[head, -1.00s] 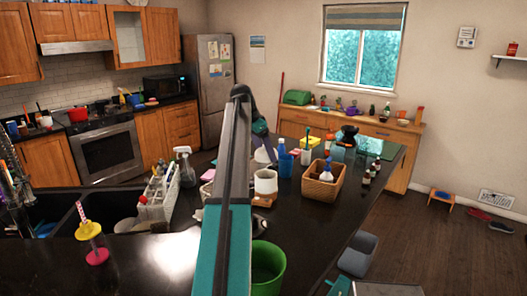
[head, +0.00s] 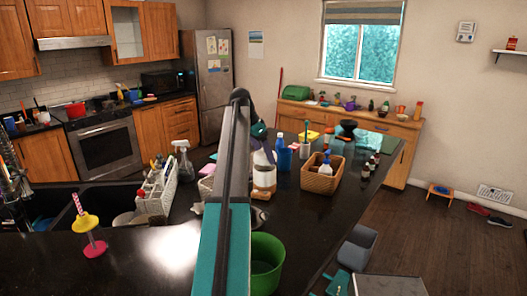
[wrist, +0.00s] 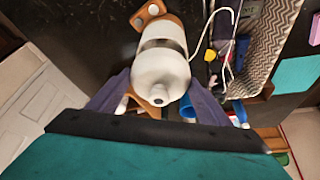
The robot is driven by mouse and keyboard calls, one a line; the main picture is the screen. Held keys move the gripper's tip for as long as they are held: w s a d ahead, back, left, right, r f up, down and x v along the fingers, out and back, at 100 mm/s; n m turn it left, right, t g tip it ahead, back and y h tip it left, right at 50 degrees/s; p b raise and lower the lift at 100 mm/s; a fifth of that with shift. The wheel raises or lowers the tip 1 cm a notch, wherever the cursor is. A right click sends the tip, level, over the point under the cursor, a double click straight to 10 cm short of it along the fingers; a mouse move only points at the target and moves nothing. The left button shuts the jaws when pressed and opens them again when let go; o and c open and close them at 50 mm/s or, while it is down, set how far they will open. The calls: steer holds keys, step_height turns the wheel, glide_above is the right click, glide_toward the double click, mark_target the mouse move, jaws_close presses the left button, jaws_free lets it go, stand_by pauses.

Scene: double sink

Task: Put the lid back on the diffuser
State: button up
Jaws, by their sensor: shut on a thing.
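My gripper (wrist: 157,97) is shut on the diffuser's white lid (wrist: 166,72), a rounded cap with a small spout hole, between its purple fingers. Beyond the lid in the wrist view is the white diffuser body (wrist: 160,27). A grey-brown band shows between the two; I cannot tell whether it is an open gap. In the head view the diffuser body (head: 264,179) stands on the dark counter beside a wooden piece (head: 259,195). My arm hides much of the area left of it, and the lid is hard to make out there.
A wicker basket (head: 322,182) with a spray bottle stands right of the diffuser, and a blue bottle (head: 283,157) stands behind. A green bucket (head: 265,262) is in front. A white caddy (head: 158,192) and the sink are left. A white cable (wrist: 229,45) lies nearby.

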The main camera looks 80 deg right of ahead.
steer(key=shift+f+b, duration=0.3)
steer(key=shift+f, duration=0.75)
steer(key=shift+w, duration=0.1)
steer(key=shift+f, duration=0.15)
stand_by(2.1)
steer(key=o, duration=1.1)
steer(key=shift+o, duration=0.9)
steer(key=shift+r+p, duration=1.5)
steer(key=shift+r, duration=2)
